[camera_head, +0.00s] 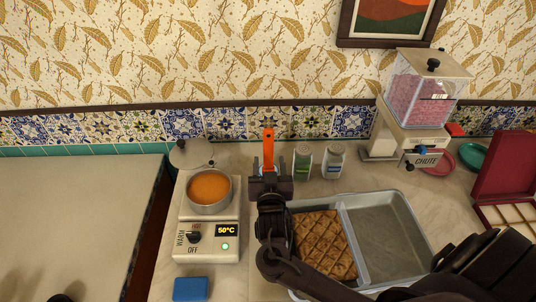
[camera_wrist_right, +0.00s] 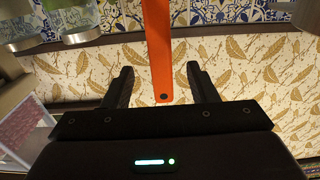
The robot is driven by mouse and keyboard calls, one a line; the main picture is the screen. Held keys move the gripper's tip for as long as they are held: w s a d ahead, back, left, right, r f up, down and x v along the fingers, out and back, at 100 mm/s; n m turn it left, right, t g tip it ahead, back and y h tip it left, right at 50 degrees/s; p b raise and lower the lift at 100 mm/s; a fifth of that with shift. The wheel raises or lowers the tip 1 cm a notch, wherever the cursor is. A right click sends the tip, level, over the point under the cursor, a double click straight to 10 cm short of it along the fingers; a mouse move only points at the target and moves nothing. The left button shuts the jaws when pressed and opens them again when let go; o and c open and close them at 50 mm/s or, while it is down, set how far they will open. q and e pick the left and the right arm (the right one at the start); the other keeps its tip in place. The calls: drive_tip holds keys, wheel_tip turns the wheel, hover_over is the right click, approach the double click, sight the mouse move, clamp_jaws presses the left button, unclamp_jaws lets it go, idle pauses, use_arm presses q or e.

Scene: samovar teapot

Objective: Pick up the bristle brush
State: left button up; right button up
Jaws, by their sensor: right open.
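The bristle brush shows as a flat orange handle (camera_head: 268,147) standing up at the back of the counter, in front of the tiles. Its bristles cannot be made out. My right gripper (camera_head: 269,173) is open just in front of it, over the counter. In the right wrist view the orange handle (camera_wrist_right: 158,45) comes down between the two spread fingers (camera_wrist_right: 160,75), with a gap on either side. My left gripper cannot be made out; only a small dark piece shows at the lower left edge of the head view.
A hot plate (camera_head: 186,250) with a pot of orange liquid (camera_head: 209,188) stands at left. Two shakers, green-labelled (camera_head: 303,162) and blue-labelled (camera_head: 333,161), stand close right. A metal tray (camera_head: 398,222) with a waffle-like slab (camera_head: 318,240), a blue block (camera_head: 190,289) and a dispenser (camera_head: 420,95) are around.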

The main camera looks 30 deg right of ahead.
sight(269, 150)
drive_tip(key=p+x, duration=0.1)
drive_tip(key=x, duration=0.2)
drive_tip(key=shift+w+r+p, duration=0.15)
drive_tip(key=shift+r+p, duration=0.2)
drive_tip(key=shift+p, duration=0.05)
drive_tip(key=x, duration=0.3)
drive_tip(key=shift+f+p, duration=0.25)
drive_tip(key=shift+p, duration=0.1)
drive_tip(key=c, duration=1.1)
use_arm(q)
drive_tip(key=r, duration=0.2)
drive_tip(key=shift+s+r, duration=0.2)
drive_tip(key=shift+r, duration=0.15)
